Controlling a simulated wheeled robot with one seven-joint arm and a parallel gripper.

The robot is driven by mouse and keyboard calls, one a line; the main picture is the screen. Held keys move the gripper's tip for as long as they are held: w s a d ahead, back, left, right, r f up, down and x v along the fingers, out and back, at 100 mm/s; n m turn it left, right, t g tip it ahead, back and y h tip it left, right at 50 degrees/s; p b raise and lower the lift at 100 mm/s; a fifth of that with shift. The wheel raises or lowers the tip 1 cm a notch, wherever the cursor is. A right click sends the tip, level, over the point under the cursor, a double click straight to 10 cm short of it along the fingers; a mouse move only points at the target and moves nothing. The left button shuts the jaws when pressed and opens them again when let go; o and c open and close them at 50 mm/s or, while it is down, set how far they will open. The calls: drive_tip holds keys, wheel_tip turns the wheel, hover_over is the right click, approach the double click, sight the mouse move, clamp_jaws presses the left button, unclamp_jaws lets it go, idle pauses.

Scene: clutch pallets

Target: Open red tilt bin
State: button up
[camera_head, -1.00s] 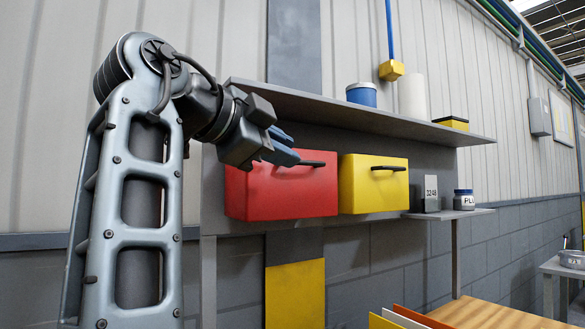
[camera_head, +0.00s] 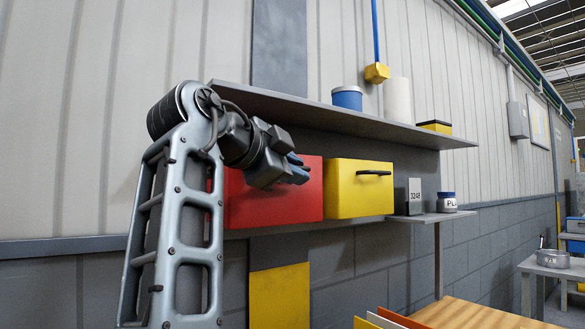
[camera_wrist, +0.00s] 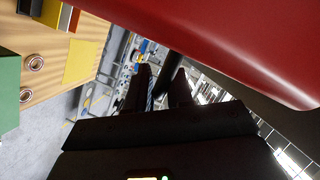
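The red tilt bin (camera_head: 300,205) hangs under the grey shelf and looks shut. Its black handle, on the upper front, is hidden behind my gripper in the head view. My gripper (camera_head: 301,169) is in front of the bin's upper front, with its two blue fingers apart. In the wrist view the red bin (camera_wrist: 240,45) fills the upper right, and the dark fingers (camera_wrist: 164,88) show a gap between them. A dark bar, maybe the handle, shows near the fingertips. I cannot tell whether the fingers touch it.
A yellow bin (camera_head: 350,200) with a black handle hangs just right of the red one. The shelf (camera_head: 350,119) above holds a blue container (camera_head: 347,97) and a white cylinder (camera_head: 397,100). A wooden table (camera_head: 470,314) is low on the right.

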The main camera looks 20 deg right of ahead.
clamp_jaws()
drive_tip(key=shift+s+f, duration=0.1)
drive_tip(key=shift+f, duration=0.05)
idle(0.4)
drive_tip(key=s+f+m+b, duration=0.1)
drive_tip(key=b, duration=0.2)
drive_tip(key=s+f+m+t+b, duration=0.1)
drive_tip(key=m+b, duration=0.1)
drive_tip(key=b, duration=0.2)
drive_tip(key=s+f+m+t+h+b, duration=0.1)
drive_tip(key=s+m+b, duration=0.1)
drive_tip(key=b, duration=0.1)
drive_tip(key=shift+d+f+b, duration=0.15)
drive_tip(key=shift+d+b, duration=0.15)
drive_tip(key=shift+d, duration=0.1)
drive_tip(key=shift+s, duration=0.1)
